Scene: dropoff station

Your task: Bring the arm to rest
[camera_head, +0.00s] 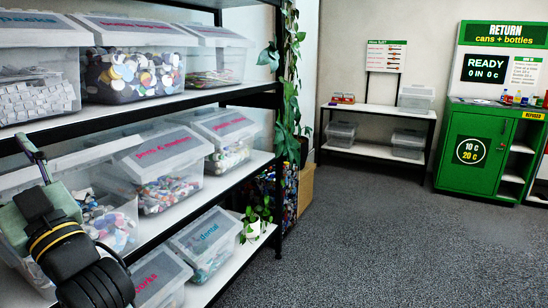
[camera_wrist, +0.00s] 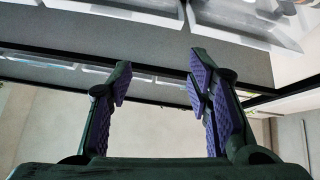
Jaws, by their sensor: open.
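My gripper (camera_wrist: 158,85) is open and empty in the wrist view, its purple-padded fingers well apart with nothing between them. In the head view my gripper (camera_head: 29,148) shows at the left edge, at the end of my arm. It is in front of the shelf rack, close to the middle-shelf bins and below the top-shelf ones. From this angle I cannot tell whether it touches a bin.
The shelf rack (camera_head: 262,158) holds several clear lidded bins of sorted items, such as the pens and markers bin (camera_head: 165,160). A small potted plant (camera_head: 253,228) sits low at its end. The grey carpet (camera_head: 360,240) is clear. A green return station (camera_head: 475,152) stands at the back right.

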